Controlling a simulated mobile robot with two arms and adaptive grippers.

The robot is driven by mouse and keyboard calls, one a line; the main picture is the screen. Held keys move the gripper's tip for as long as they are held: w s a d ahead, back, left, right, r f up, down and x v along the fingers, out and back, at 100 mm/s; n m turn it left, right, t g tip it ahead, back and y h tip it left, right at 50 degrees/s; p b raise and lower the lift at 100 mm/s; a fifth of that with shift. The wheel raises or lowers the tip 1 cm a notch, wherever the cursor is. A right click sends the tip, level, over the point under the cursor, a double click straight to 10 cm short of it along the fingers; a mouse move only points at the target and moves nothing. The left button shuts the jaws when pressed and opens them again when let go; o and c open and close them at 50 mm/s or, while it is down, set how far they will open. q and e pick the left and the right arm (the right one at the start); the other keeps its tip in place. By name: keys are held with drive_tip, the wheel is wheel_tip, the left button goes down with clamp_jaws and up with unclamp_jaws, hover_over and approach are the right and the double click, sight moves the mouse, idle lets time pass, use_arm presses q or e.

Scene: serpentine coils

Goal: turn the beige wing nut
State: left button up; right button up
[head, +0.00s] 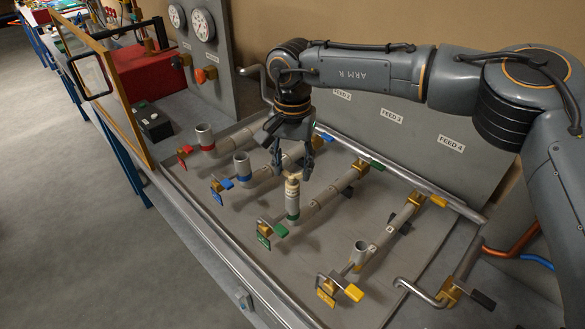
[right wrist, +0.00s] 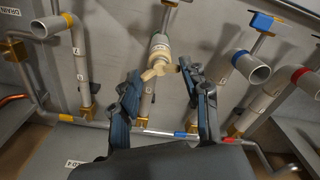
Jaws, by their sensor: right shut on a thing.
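The beige wing nut (head: 293,178) sits on top of an upright pipe stub with a green band, third in the row of pipes in the head view. In the right wrist view the wing nut (right wrist: 158,69) shows its wings between my two fingers. My right gripper (head: 293,170) comes down over it from above, and its fingers (right wrist: 159,78) stand on either side, shut on the nut. The contact itself is hard to see. My left gripper is not in view.
Neighbouring stubs with a blue band (head: 242,166), a red band (head: 205,136) and a yellow band (head: 359,252) stand close by. Coloured valve handles, such as the green one (head: 263,241), stick out around them. A grey panel (head: 420,125) rises behind.

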drive_tip(key=m+b, duration=0.1)
drive_tip(key=m, duration=0.1)
drive_tip(key=m+b, duration=0.1)
drive_tip(key=shift+f+m, duration=0.2)
drive_tip(key=shift+m, duration=0.2)
drive_tip(key=m+b, duration=0.2)
drive_tip(key=m, duration=0.1)
drive_tip(key=shift+r+m, duration=0.1)
drive_tip(key=shift+m, duration=0.2)
drive_tip(key=m+b, duration=0.1)
drive_tip(key=m, duration=0.2)
drive_tip(key=shift+m+b, duration=0.3)
drive_tip(key=shift+b, duration=0.1)
drive_tip(key=m+b, duration=0.1)
drive_tip(key=m, duration=0.3)
drive_tip(key=shift+r+m, duration=0.1)
drive_tip(key=shift+m, duration=0.2)
drive_tip(key=m+b, duration=0.1)
drive_tip(key=m, duration=0.2)
drive_tip(key=shift+w+r+m+b, duration=0.1)
drive_tip(key=shift+m+b, duration=0.2)
drive_tip(key=m+b, duration=0.1)
drive_tip(key=m, duration=0.3)
drive_tip(key=shift+m, duration=0.3)
drive_tip(key=m+b, duration=0.1)
drive_tip(key=m, duration=0.3)
drive_tip(key=shift+r+m+b, duration=0.1)
drive_tip(key=shift+m+b, duration=0.45)
drive_tip(key=shift+m, duration=1.25)
